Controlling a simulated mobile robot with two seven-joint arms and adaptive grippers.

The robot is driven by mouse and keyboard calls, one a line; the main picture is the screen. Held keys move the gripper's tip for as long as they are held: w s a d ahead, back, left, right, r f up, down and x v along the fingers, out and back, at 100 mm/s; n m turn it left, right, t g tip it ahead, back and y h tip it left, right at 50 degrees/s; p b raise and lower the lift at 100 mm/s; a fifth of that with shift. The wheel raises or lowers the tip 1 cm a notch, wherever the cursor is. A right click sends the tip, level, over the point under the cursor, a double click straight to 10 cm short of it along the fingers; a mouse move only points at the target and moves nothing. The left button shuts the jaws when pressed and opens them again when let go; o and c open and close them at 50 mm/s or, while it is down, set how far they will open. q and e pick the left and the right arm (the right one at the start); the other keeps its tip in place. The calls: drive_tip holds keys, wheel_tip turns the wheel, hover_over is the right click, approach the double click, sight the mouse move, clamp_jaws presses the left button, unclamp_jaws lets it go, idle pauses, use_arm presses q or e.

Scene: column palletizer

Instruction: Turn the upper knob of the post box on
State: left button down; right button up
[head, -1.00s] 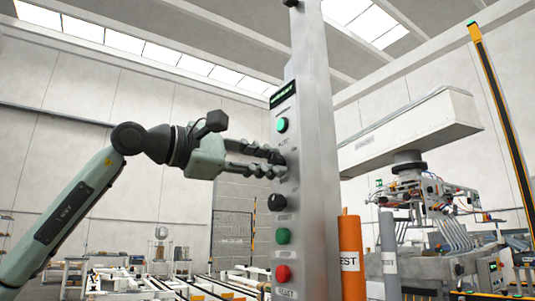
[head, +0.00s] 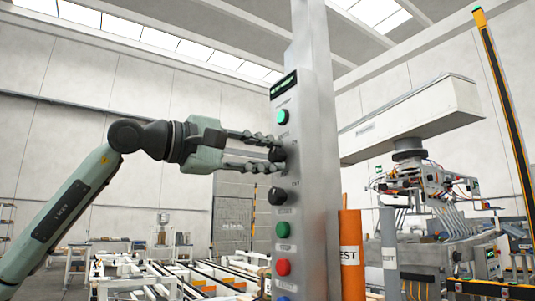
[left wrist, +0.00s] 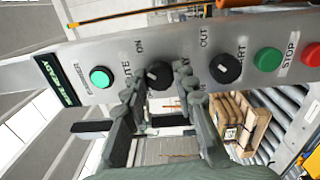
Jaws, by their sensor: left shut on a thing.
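The post box (head: 308,125) is a tall grey metal panel with a column of controls. Its upper knob (head: 279,154), black and round, sits below a lit green lamp (head: 282,117). A second black knob (head: 277,196) is lower down. My left gripper (head: 274,154) has one finger above and one below the upper knob, shut on it. In the left wrist view, the upper knob (left wrist: 158,75) shows between the fingertips, with a small white mark on its face and an "ON" label nearby. My right gripper is not in view.
A green button (head: 283,230) and a red button (head: 283,267) sit below the knobs. An orange post (head: 349,245) and a grey post (head: 389,250) stand right of the box. Conveyors (head: 200,275) lie behind at the lower left. The air around my left arm is clear.

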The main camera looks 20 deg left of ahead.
use_arm(q)
drive_tip(key=c, duration=1.2)
unclamp_jaws()
drive_tip(key=v, duration=1.2)
